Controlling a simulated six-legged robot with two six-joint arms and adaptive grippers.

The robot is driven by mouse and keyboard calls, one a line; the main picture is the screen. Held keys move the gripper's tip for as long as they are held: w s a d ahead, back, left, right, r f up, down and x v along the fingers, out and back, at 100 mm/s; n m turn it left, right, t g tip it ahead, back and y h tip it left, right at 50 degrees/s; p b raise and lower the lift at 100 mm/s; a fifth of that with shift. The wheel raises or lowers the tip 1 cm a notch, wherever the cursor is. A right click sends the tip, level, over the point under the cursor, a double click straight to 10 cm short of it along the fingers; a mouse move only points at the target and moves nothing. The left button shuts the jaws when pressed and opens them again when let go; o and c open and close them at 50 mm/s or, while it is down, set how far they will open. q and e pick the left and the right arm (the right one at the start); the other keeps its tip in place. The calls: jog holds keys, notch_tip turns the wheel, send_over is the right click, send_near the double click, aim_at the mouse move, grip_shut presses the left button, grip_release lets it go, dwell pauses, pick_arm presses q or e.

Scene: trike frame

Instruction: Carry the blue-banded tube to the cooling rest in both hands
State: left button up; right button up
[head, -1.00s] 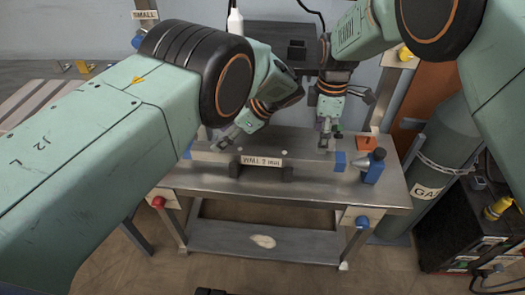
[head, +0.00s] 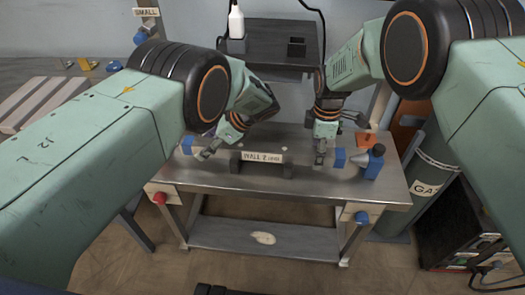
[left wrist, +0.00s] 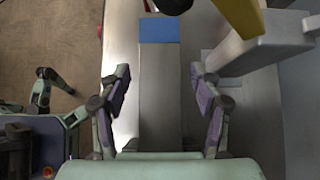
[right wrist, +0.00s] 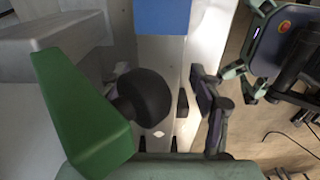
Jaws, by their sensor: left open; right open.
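The blue-banded tube is a grey square bar lying across the table behind a "WALL 2 mm" label (head: 262,157). Its blue ends show at left (head: 187,146) and right (head: 340,158). My left gripper (head: 208,151) is open at the tube's left part; in the left wrist view its fingers (left wrist: 160,88) stand apart on either side of the tube (left wrist: 160,90), below a blue band (left wrist: 160,30). My right gripper (head: 320,155) is open at the right part; in the right wrist view the tube's blue band (right wrist: 162,16) is ahead, and one finger is largely hidden. I cannot identify the cooling rest with certainty.
A green clamp-like part (right wrist: 80,115) and black knob (right wrist: 150,98) sit close to my right fingers. A yellow part (left wrist: 240,15) is near my left fingers. A blue-and-black device (head: 374,162) stands right of the tube. The table's front strip (head: 280,188) is clear.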

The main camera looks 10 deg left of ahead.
pick_arm(q)
jog(key=shift+w+a+f, duration=0.1)
jog(key=shift+f, duration=0.05)
pick_arm(e)
jog(key=shift+f, duration=0.2)
jog(key=shift+r, duration=0.1)
pick_arm(q)
jog(key=shift+c, duration=0.2)
pick_arm(e)
jog(key=shift+s, duration=0.1)
jog(key=shift+c, duration=0.2)
pick_arm(q)
jog(key=shift+c, duration=0.7)
pick_arm(e)
jog(key=shift+c, duration=0.7)
pick_arm(q)
jog(key=c, duration=0.5)
pick_arm(e)
jog(key=c, duration=0.5)
pick_arm(q)
grip_shut()
pick_arm(e)
grip_shut()
pick_arm(q)
jog(key=shift+r, duration=0.2)
pick_arm(e)
jog(key=shift+w+r, duration=0.1)
jog(key=shift+w, duration=0.1)
